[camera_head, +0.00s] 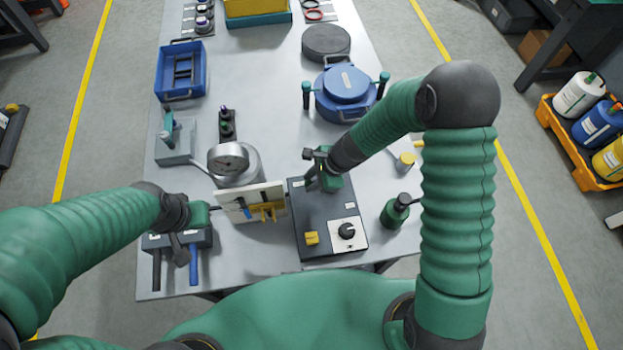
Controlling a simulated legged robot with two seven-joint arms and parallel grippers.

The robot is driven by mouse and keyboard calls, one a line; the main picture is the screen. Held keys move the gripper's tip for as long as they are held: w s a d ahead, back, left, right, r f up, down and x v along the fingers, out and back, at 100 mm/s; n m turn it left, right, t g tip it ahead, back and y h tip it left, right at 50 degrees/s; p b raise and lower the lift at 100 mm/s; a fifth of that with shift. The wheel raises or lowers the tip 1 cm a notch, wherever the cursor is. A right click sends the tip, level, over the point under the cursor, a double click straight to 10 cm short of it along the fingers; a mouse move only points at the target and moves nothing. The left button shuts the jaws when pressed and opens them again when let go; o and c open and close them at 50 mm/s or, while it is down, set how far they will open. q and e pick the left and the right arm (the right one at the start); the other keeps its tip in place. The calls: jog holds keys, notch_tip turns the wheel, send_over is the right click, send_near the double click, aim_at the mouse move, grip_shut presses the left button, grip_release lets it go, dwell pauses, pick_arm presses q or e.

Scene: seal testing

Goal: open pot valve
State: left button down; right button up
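A grey metal pot with a round dial gauge (228,159) on top stands left of the table's middle. In front of it is an upright whitish panel (270,190) with a yellow fitting (268,211) and a small blue part; I cannot tell which part is the valve. A blue lidded pot (346,92) with two green side handles stands farther back. My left gripper (200,214) is at the panel's left side; its fingers are too hidden to read. My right gripper (319,175) is over the back of a dark control box (325,215); its finger gap is unclear.
The control box has a yellow button (312,238) and a black knob (347,231). A green bottle (395,211) stands to its right. A blue tray (181,71) and a black disc (326,42) lie farther back. A tool holder (163,240) is below my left gripper.

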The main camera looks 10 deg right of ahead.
jog(key=shift+w+d, duration=0.15)
jog(key=shift+d, duration=0.35)
grip_shut()
jog(key=shift+a, duration=0.1)
